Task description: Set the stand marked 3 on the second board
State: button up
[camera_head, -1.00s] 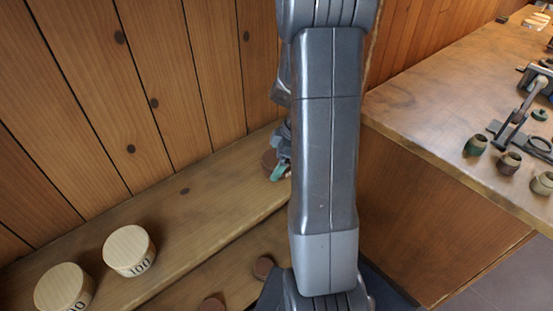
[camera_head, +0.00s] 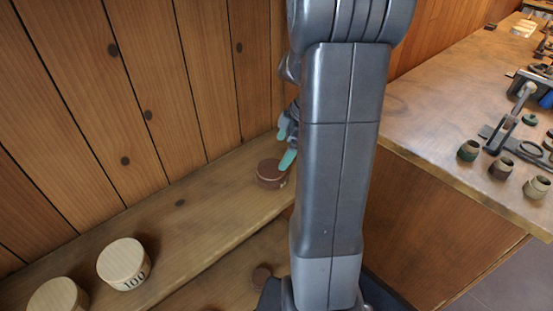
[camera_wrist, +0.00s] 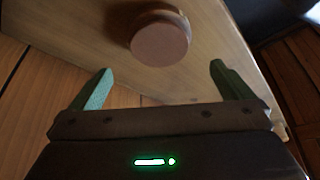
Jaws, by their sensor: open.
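A low, round, reddish-brown stand (camera_head: 271,174) sits on the upper wooden board (camera_head: 205,205) by the wall, at its far end. No number can be read on it. In the wrist view the stand (camera_wrist: 160,44) lies beyond the fingertips, roughly midway between them. My gripper (camera_head: 286,146) has green fingers and is open and empty. In the head view it is just above and to the right of the stand, partly hidden by my arm. In the wrist view my gripper (camera_wrist: 160,70) shows both fingers wide apart. A lower board (camera_head: 235,275) is partly hidden.
Two pale round boxes, one marked 100 (camera_head: 123,262) and another (camera_head: 58,298), stand on the upper board at left. A counter (camera_head: 430,120) at right holds small pots and tools. The plank wall (camera_head: 100,110) rises behind.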

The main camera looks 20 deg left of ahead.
jog(key=v, duration=0.2)
jog(key=shift+d+r, duration=0.1)
jog(key=shift+r, duration=0.2)
jog(key=shift+c, duration=0.4)
